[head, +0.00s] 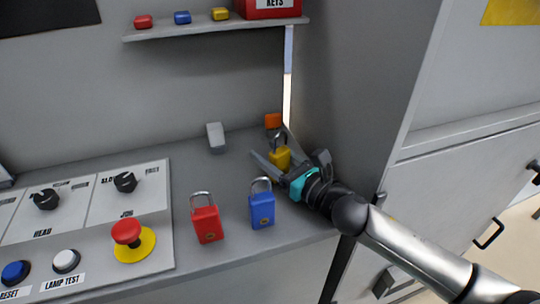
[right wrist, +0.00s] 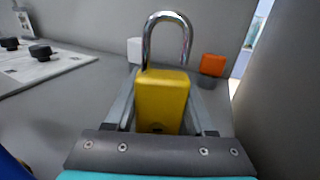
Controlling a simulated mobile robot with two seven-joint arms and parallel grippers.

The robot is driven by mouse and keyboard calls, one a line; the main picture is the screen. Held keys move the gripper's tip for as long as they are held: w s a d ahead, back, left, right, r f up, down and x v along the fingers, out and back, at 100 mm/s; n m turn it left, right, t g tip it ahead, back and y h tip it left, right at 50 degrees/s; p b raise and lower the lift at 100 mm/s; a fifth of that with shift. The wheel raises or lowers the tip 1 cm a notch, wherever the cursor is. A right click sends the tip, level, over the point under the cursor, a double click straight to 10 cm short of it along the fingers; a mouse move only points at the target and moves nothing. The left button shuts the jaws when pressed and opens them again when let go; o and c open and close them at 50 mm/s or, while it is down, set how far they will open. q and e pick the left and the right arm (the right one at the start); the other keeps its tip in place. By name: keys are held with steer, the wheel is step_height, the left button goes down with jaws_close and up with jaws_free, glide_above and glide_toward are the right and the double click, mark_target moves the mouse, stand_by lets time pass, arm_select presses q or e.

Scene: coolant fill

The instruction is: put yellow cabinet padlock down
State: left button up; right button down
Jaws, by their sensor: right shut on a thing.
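The yellow padlock (head: 280,156) is between the fingers of my right gripper (head: 272,162), close to the grey wall at the right end of the bench. In the right wrist view the yellow padlock (right wrist: 162,103) stands upright between both fingers, with its metal shackle up and its shackle's one leg apparently raised clear of the body. I cannot tell whether its base touches the bench. My right gripper (right wrist: 160,110) is shut on it. My left gripper is not in view.
A red padlock (head: 207,222) and a blue padlock (head: 262,208) stand on the bench (head: 225,175) in front. A white block (head: 216,136) and an orange block (head: 272,121) are behind. A control panel (head: 100,225) lies left. A shelf (head: 215,27) hangs above.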

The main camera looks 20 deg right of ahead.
steer(key=shift+f, duration=0.5)
steer(key=shift+c, duration=1.3)
jaws_free()
steer(key=shift+r, duration=0.2)
steer(key=shift+v, duration=6.05)
